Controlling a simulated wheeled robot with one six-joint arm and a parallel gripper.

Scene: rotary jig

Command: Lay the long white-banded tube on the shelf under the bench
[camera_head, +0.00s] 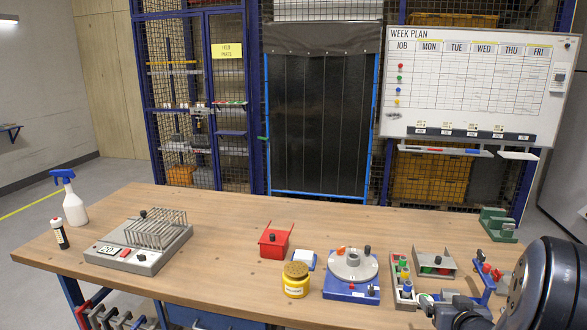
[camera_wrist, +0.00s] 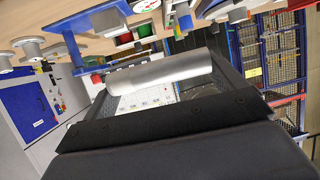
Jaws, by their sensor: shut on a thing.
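My gripper (camera_wrist: 162,76) is shut on a pale grey-white tube (camera_wrist: 160,73), which lies crosswise between the fingers in the wrist view. Only a plain pale stretch of the tube shows, so I cannot make out the edges of its white band. In the head view my dark wrist is at the lower right, over the bench's front right part, and the tube cannot be made out clearly there. The bench (camera_head: 215,215) has a wooden top. The shelf under it is not clearly visible.
On the bench stand a grey rack unit (camera_head: 140,250), a red box (camera_head: 275,240), a yellow jar (camera_head: 296,281), a blue-based rotary jig (camera_head: 351,272) and grey parts trays (camera_head: 435,262). A spray bottle (camera_head: 72,200) is at the far left. The bench's back middle is clear.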

